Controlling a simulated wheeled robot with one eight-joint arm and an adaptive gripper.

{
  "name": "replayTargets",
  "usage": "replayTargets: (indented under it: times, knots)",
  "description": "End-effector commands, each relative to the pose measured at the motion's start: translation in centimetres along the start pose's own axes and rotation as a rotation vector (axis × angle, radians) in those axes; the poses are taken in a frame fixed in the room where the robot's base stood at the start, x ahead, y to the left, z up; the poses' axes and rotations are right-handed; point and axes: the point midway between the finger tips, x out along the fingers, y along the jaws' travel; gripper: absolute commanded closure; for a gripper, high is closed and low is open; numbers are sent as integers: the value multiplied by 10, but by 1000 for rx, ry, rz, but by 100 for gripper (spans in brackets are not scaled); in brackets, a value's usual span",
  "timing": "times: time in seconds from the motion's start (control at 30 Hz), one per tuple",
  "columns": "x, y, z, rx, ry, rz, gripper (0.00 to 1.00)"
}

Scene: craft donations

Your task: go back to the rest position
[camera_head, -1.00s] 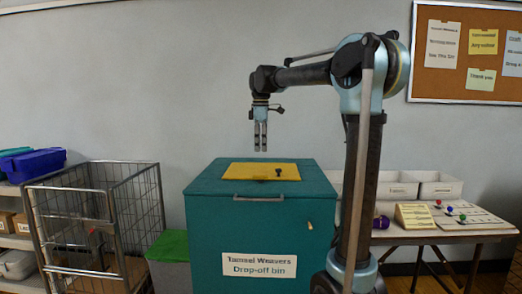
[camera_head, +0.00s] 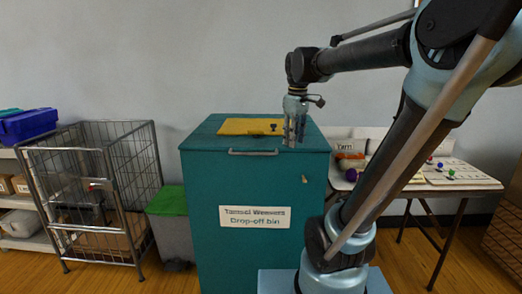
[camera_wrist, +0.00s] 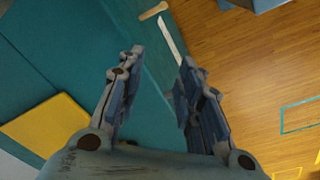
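My gripper (camera_head: 294,138) hangs fingers-down at the right part of the teal drop-off bin (camera_head: 210,190) in the head view. In the wrist view its two fingers (camera_wrist: 160,75) stand apart with nothing between them. The yellow lid (camera_head: 250,126) lies on the bin top, left of my gripper, and has a small dark knob. It also shows at the lower left of the wrist view (camera_wrist: 45,128). The bin's front edge and a pale handle bar (camera_wrist: 170,40) show beyond the fingers. The exact gap between fingertips and bin is hard to tell.
A wire cage cart (camera_head: 128,200) and a grey bin with a green lid (camera_head: 168,201) stand left of the teal bin. A table (camera_head: 465,186) with trays and small coloured items stands at the right, partly behind my arm. Wooden floor is open in front.

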Motion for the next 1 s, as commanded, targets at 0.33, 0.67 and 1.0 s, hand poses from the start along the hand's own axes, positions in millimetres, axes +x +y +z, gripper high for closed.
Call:
replayTargets:
  times: [0.33, 0.67, 1.0]
  knots:
    - [77, -35, 94, 354, 34, 31, 67]
    - [162, -72, 164, 683, 74, 55, 67]
    - [193, -85, 185, 799, 89, 62, 67]
